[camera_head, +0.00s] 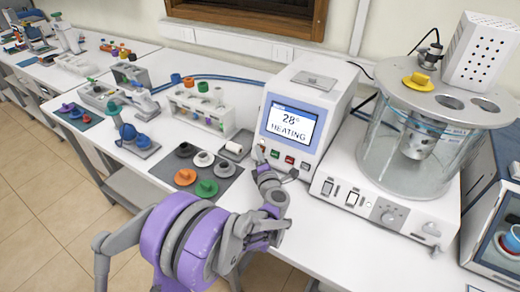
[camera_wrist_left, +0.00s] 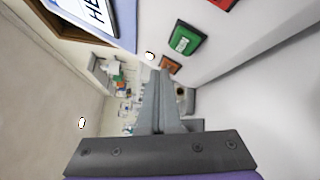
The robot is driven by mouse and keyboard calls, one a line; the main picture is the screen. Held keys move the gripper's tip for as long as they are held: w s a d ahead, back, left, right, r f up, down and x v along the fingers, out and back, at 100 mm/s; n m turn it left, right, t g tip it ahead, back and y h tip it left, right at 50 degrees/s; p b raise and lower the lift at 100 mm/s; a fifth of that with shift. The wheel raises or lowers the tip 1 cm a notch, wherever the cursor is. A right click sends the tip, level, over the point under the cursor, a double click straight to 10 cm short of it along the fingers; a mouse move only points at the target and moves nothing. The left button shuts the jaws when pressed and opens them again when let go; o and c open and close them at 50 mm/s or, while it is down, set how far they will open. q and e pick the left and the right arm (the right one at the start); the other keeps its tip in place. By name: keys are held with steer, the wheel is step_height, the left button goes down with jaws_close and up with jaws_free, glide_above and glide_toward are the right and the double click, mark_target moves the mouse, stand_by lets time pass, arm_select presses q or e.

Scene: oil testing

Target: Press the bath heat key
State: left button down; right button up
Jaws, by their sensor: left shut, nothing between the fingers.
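The white controller box (camera_head: 304,90) has a lit screen (camera_head: 290,122) reading "28°" and "HEATING". Below the screen is a row of keys. A green key (camera_head: 275,154) and a red key (camera_head: 289,160) show in the head view. In the left wrist view are a green key (camera_wrist_left: 186,40), part of a red key (camera_wrist_left: 222,3) and an orange key (camera_wrist_left: 171,64). The key labels are too small to read. My left gripper (camera_head: 262,152) is shut and empty at the left end of the key row. Its fingertips (camera_wrist_left: 158,72) appear close to the orange key; contact cannot be told.
A glass bath (camera_head: 415,150) on a white base with switches and a knob stands right of the controller. A grey mat (camera_head: 225,184) with several coloured stoppers lies to the left. A rack of bottles (camera_head: 212,116) stands behind it. The bench front edge is clear.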

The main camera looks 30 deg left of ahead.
arm_select(q)
steer(key=shift+s+r, duration=0.25)
steer(key=shift+s, duration=0.5)
steer(key=s, duration=0.1)
steer(key=s+r, duration=0.1)
steer(key=s, duration=0.1)
steer(key=s+r, duration=0.1)
steer(key=shift+s+a, duration=0.25)
steer(key=shift+s, duration=0.05)
steer(key=shift+d, duration=0.1)
stand_by(0.5)
